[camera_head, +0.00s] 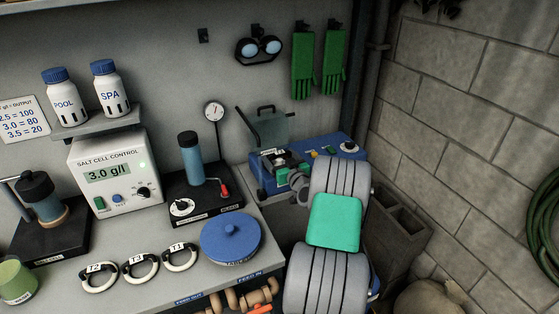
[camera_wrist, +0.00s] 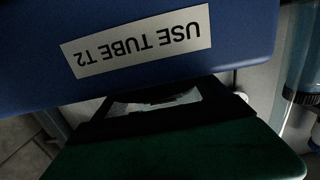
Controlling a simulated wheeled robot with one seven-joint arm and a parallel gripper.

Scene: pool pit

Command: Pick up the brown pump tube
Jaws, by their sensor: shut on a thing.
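Three ring-shaped tubes lie in a row on the bench: T2 (camera_head: 99,277), T3 (camera_head: 140,267) and T1 (camera_head: 180,258). They look cream with dark parts; none looks clearly brown. My gripper (camera_head: 278,160) is away from them, at the blue pump unit (camera_head: 340,146) at the back right. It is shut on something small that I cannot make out. In the wrist view a blue surface (camera_wrist: 25,85) with an upside-down label, "USE TUBE T2" (camera_wrist: 135,42), lies close ahead. Dark parts hide what is between the fingers.
A grey-green lid with a black handle (camera_head: 265,127) stands up behind my gripper. A stand with a blue cylinder and gauge (camera_head: 205,193) is to its left. A round blue lid (camera_head: 231,240) lies on the bench. Concrete blocks (camera_head: 405,232) stand at the right.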

